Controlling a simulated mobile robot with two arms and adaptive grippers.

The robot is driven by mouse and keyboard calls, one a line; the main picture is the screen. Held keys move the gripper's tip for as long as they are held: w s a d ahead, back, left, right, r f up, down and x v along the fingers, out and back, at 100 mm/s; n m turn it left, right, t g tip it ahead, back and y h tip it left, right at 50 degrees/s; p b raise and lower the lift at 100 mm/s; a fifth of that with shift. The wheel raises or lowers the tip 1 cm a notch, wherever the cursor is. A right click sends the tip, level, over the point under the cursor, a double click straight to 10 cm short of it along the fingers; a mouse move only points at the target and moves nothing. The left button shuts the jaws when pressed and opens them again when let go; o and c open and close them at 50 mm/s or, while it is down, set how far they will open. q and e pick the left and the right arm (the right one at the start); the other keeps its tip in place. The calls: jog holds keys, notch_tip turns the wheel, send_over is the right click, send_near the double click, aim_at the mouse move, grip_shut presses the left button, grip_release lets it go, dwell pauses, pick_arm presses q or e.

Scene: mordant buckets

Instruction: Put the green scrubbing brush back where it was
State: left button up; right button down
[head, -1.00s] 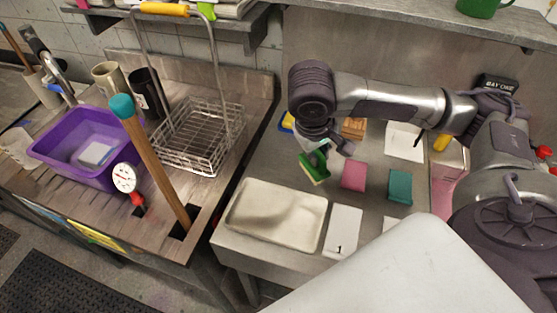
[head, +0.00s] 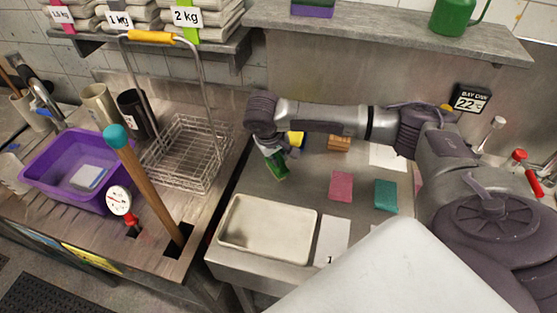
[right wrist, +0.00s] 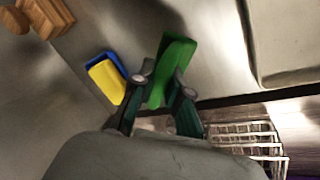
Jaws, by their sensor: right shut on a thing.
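The green scrubbing brush (head: 276,165) is held by my right gripper (head: 272,150) above the steel counter, behind the metal tray. In the right wrist view the green brush (right wrist: 172,68) sits between the two fingers of my right gripper (right wrist: 163,85), which are shut on it. The brush is tilted, and its bristles are not clear to see. My left gripper is not in view.
A blue and yellow sponge (head: 296,138) and a wooden brush (head: 339,143) lie behind on the counter. A pink sponge (head: 341,186) and a teal sponge (head: 386,195) lie to the right. The metal tray (head: 268,258) is in front; the wire basket (head: 186,155) stands left.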

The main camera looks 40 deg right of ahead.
jog(key=shift+f, duration=1.25)
jog(key=c, duration=1.2)
grip_release()
jog(key=shift+f, duration=0.15)
jog(key=shift+o, duration=0.2)
jog(key=b+v, duration=0.1)
jog(key=v, duration=1.1)
jog(key=shift+r, duration=0.2)
